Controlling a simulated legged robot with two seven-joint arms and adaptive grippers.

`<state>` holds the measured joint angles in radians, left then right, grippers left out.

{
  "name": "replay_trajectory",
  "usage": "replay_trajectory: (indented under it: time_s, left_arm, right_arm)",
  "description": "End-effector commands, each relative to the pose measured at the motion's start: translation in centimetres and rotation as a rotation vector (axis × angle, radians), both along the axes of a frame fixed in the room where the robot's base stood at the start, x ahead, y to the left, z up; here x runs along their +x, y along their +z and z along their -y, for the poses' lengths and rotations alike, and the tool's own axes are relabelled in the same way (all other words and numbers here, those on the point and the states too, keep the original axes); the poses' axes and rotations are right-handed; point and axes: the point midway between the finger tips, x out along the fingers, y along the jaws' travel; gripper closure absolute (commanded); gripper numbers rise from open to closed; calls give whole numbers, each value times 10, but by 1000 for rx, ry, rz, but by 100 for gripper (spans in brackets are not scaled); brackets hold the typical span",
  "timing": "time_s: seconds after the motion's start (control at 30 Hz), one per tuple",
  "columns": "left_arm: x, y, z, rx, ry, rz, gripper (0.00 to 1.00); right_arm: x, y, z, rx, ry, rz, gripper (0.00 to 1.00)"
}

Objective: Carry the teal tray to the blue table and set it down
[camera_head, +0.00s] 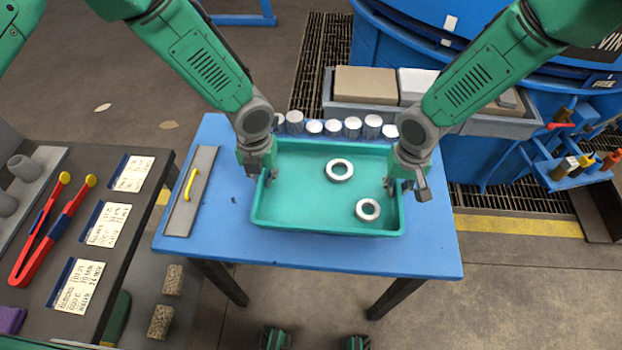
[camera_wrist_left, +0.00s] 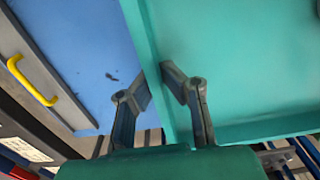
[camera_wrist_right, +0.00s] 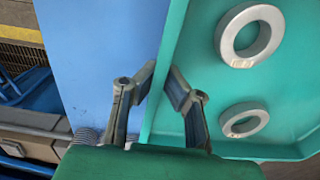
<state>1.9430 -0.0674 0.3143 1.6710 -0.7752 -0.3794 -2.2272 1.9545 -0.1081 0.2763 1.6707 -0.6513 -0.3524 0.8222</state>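The teal tray (camera_head: 310,222) is level over the middle of the blue table (camera_head: 420,262); I cannot tell whether its base touches the top. Two grey metal rings lie in it, one near the middle (camera_head: 339,170) and one nearer the front right (camera_head: 368,210). My left gripper (camera_head: 267,178) is shut on the tray's left wall, one finger inside and one outside, also in the left wrist view (camera_wrist_left: 160,75). My right gripper (camera_head: 405,187) is shut on the right wall the same way, also in the right wrist view (camera_wrist_right: 161,75).
A grey plate with a yellow handle (camera_head: 191,188) lies on the table left of the tray. Several metal cylinders (camera_head: 333,127) line the back edge. A dark bench with red tongs (camera_head: 45,235) stands left. A grey trough of blocks (camera_head: 366,88) and the blue furnace stand behind.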

Motion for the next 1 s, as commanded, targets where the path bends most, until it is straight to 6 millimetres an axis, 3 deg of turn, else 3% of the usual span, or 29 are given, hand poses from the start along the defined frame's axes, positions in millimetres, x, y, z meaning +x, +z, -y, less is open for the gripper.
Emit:
replay_trajectory:
  time_s: [0.03,1.0]
  left_arm:
    - [0,-2,-8,16,4,-3,100]
    - [1,-33,-8,16,4,-3,100]
  right_arm:
    - [0,-2,9,-15,-4,-3,100]
    - [1,-33,9,-15,-4,-3,100]
